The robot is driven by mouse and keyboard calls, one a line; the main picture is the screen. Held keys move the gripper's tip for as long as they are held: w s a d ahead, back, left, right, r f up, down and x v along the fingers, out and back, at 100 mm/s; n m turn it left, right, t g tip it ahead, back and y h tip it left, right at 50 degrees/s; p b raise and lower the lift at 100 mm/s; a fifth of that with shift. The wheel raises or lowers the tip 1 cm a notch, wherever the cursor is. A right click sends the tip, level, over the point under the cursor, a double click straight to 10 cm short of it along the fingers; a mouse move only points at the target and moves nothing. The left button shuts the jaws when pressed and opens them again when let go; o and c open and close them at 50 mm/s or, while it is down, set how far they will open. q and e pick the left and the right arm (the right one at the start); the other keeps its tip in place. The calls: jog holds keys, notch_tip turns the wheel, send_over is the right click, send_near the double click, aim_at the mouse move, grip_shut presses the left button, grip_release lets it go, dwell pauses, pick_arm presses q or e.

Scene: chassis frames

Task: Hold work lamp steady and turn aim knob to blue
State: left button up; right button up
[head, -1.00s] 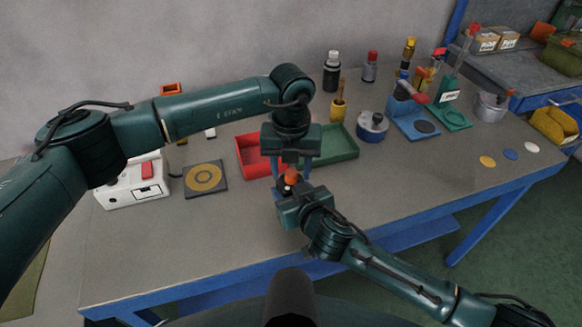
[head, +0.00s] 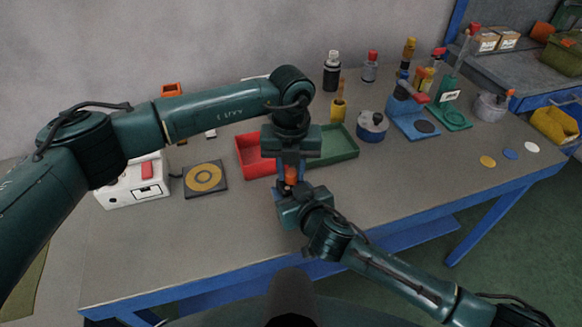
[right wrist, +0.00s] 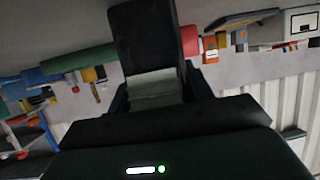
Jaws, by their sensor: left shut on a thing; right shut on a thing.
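The work lamp is small and mostly hidden between my two grippers near the middle of the table. Its orange top part (head: 291,174), apparently the aim knob, shows in the head view. My left gripper (head: 290,180) points down from above and is shut on this orange part. My right gripper (head: 287,192) reaches in low from the front and is shut on the lamp's body, largely hidden in the head view. In the right wrist view a dark block (right wrist: 150,45), apparently the lamp, stands between the fingers. Where the knob points cannot be told.
A red tray (head: 247,158) and a green tray (head: 345,143) lie just behind the grippers. Bottles and a blue stand (head: 412,118) are right. The front table is clear.

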aim_at(291, 172)
pick_arm(q)
jog(key=n, duration=0.5)
jog(key=o, duration=1)
jog(key=shift+r, duration=0.1)
notch_tip(291, 172, up, 12)
dwell(0.4)
pick_arm(e)
jog(key=o, duration=1.3)
jog(key=shift+c, duration=0.2)
